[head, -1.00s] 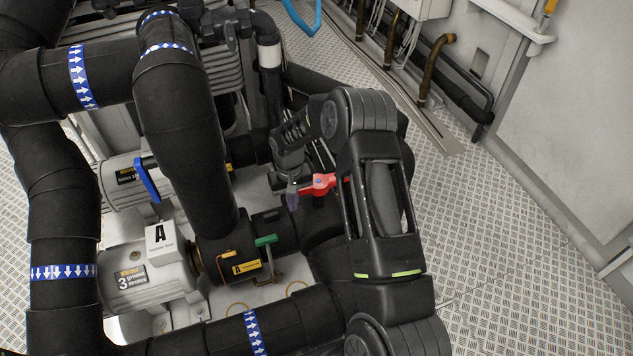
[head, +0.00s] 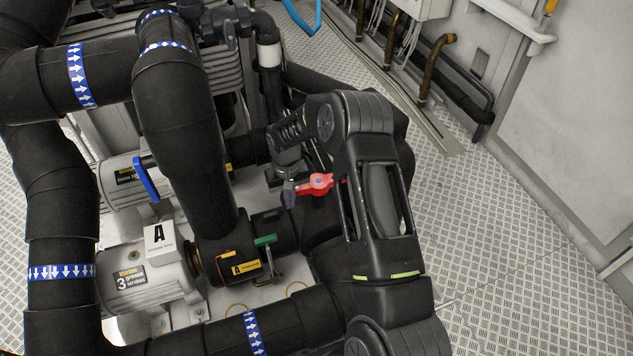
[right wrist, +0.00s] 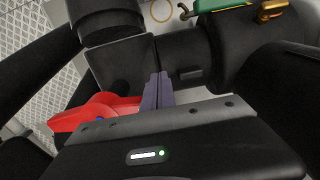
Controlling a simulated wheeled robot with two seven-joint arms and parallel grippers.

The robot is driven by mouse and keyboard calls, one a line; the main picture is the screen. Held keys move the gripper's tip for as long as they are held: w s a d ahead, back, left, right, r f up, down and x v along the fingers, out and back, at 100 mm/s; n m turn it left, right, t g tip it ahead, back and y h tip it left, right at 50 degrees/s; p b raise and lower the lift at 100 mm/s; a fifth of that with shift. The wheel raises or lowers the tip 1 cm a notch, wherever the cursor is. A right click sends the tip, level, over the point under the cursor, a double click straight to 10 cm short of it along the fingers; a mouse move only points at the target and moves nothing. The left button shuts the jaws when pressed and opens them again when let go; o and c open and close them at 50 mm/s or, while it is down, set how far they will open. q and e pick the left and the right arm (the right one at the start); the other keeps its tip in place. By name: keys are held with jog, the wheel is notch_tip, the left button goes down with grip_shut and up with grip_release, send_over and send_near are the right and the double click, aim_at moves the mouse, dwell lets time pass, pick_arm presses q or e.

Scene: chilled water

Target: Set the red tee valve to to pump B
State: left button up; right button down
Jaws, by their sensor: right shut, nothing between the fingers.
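The red tee valve handle (head: 318,184) shows in the head view beside my right gripper (head: 289,196), partly covered by my right arm. In the right wrist view the red handle (right wrist: 92,114) lies left of the fingers, partly hidden behind the gripper body. My right gripper (right wrist: 157,90) is shut and empty, its two grey fingertips together in front of a black pipe. The fingers are close to the handle; I cannot tell whether they touch it. My left gripper is out of view.
A green handle (head: 265,240) sits on the black pump A fitting, and a blue handle (head: 147,179) stands farther left. Thick black pipes (head: 185,130) with blue arrow bands crowd the left. Chequered floor (head: 520,230) is clear at right, up to the wall.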

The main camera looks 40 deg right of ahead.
jog(key=shift+w, duration=0.15)
jog(key=shift+w+b, duration=0.4)
jog(key=shift+w, duration=0.25)
jog(key=shift+w+d+b, duration=0.15)
jog(key=shift+w+b, duration=0.3)
